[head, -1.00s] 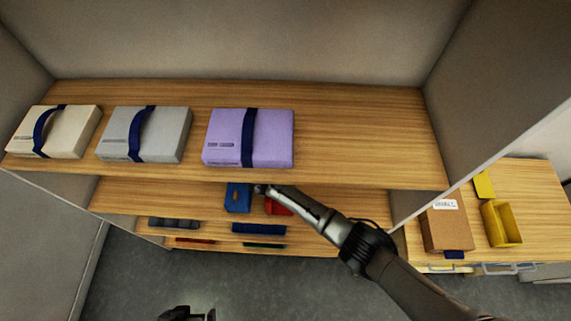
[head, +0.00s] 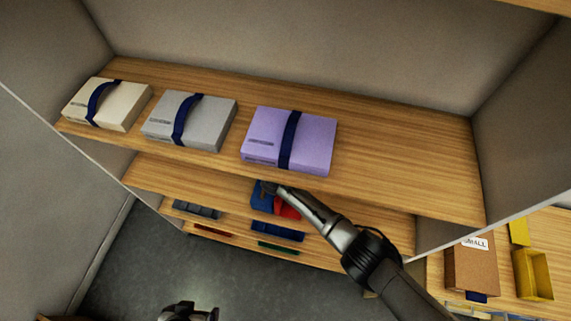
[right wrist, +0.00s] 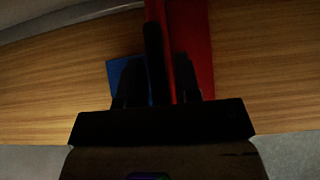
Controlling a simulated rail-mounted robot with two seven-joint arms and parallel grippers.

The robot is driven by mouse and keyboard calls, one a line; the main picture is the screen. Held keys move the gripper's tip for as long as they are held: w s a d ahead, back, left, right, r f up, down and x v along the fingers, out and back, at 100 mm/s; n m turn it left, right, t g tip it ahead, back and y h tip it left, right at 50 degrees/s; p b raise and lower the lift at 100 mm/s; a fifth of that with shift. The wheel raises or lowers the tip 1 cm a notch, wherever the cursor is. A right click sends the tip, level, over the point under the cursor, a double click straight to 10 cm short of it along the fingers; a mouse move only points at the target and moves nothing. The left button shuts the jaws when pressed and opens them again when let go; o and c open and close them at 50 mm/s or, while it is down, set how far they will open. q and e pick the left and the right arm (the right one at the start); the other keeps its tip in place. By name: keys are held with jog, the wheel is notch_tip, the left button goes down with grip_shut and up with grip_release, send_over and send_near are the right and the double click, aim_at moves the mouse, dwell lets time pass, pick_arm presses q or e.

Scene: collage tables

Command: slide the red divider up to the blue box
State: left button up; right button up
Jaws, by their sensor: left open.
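The blue box (head: 261,199) stands on the lower shelf, partly under the upper board. The red divider (head: 288,209) is just right of it, partly hidden by my right arm; in the head view almost no gap shows between them. My right gripper (head: 268,188) is at the divider and the blue box. In the right wrist view, the red divider (right wrist: 190,35) shows behind and between the dark fingers, with a blue patch of the box (right wrist: 120,68) at left. Whether the fingers press on it is too dark to tell. My left gripper (head: 189,312) is open and empty, low over the floor.
The upper shelf board (head: 400,165) overhangs the lower shelf and carries cream, grey and purple boxes (head: 310,142) with blue straps. Lower down are grey, blue, red and green items. At right, a side table holds a brown box (head: 470,270) and a yellow bin (head: 533,275).

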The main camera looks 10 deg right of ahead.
jog(key=shift+o, duration=0.9)
jog(key=shift+r, duration=0.1)
jog(key=shift+s+a+r, duration=0.15)
jog(key=shift+s+r, duration=0.05)
jog(key=p+v, duration=0.1)
jog(key=v, duration=0.3)
jog(key=shift+s+a+r, duration=0.1)
jog(key=shift+s+r, duration=0.05)
jog(key=shift+s, duration=0.25)
jog(key=s+a, duration=0.4)
jog(key=s, duration=0.6)
jog(key=shift+s+b, duration=0.35)
jog(key=shift+b, duration=0.1)
